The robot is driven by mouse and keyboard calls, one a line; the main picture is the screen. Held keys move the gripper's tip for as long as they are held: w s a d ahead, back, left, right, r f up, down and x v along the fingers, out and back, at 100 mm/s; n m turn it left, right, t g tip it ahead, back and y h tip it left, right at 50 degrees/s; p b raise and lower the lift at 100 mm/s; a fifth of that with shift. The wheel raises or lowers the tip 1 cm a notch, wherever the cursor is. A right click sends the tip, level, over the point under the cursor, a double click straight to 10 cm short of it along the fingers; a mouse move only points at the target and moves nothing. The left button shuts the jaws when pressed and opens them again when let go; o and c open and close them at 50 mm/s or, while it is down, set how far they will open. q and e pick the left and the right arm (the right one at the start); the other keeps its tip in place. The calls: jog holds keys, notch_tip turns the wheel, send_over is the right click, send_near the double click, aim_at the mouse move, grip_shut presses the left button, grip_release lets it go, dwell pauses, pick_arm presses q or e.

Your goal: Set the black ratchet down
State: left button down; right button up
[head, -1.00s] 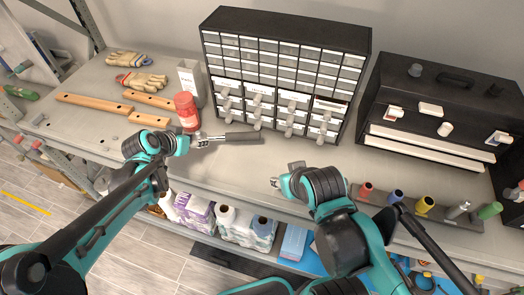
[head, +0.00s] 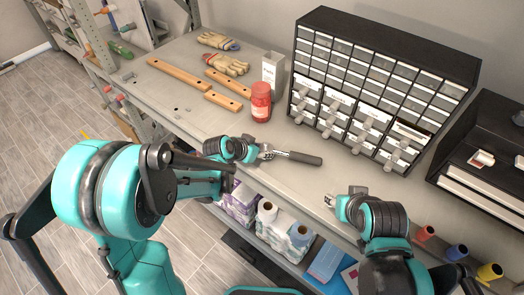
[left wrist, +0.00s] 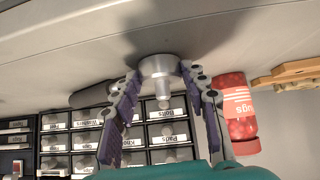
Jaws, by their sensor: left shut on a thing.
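The black ratchet has a long black handle (head: 305,159) and a silver head. In the head view it lies level at the worktop's front part, before the drawer cabinet, handle pointing right. My left gripper (head: 260,153) is shut on its silver head end. In the left wrist view the silver head (left wrist: 160,78) sits between the two fingers, and the dark handle (left wrist: 92,97) runs behind the left finger. I cannot tell whether the ratchet touches the worktop (head: 205,122). My right gripper (head: 330,200) is near the worktop's front edge, its jaws too small to judge.
A red jar (head: 261,102) stands just behind the left gripper, beside a white box (head: 272,72). The drawer cabinet (head: 385,85) is behind the ratchet. Wooden bars (head: 180,78) and gloves (head: 226,64) lie at the left. A toolbox (head: 480,170) is at the right.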

pick_arm(q)
jog(key=c, duration=0.8)
grip_release()
jog(key=shift+s, duration=0.1)
jog(key=shift+r, duration=0.1)
jog(key=p+v, duration=0.3)
jog(key=v, duration=0.9)
jog(key=s+a+r+n+y, duration=0.1)
jog(key=s+a+n, duration=0.1)
jog(key=s, duration=0.3)
jog(key=s+a+r+n+y, duration=0.1)
jog(key=s+a+n+y, duration=0.1)
jog(key=s, duration=0.3)
jog(key=s+a+r+n+y, duration=0.1)
jog(key=s+a+n+y, duration=0.1)
jog(key=s+a, duration=0.2)
jog(key=shift+s+a+r+n, duration=0.1)
jog(key=shift+s+r+n, duration=0.1)
jog(key=shift+s, duration=0.25)
jog(key=shift+s+a+r+n, duration=0.1)
jog(key=shift+s+a+r, duration=0.1)
jog(key=shift+s, duration=0.25)
